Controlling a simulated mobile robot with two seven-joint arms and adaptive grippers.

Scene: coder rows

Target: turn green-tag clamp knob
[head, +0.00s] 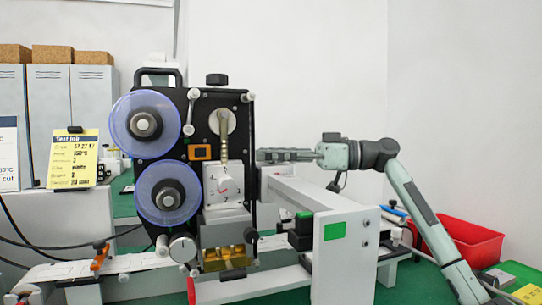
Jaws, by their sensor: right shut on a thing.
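A flat green tag (334,231) is on the upright end of a white arm bracket to the right of the machine. A dark clamp-like block (299,236) with a small green top is at the left side of that bracket. I cannot make out its knob clearly. My right gripper (262,155) comes in from the right, level, above the white bracket, with its fingertips by the machine's right edge. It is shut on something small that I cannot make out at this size. My left gripper is not in view.
The black-panelled machine (238,108) with two blue-rimmed reels (144,124) stands at the centre. A red bin (468,243) is on the green surface at the right. A yellow job card (72,160) is at the left. The space above the bracket, right of the arm, is free.

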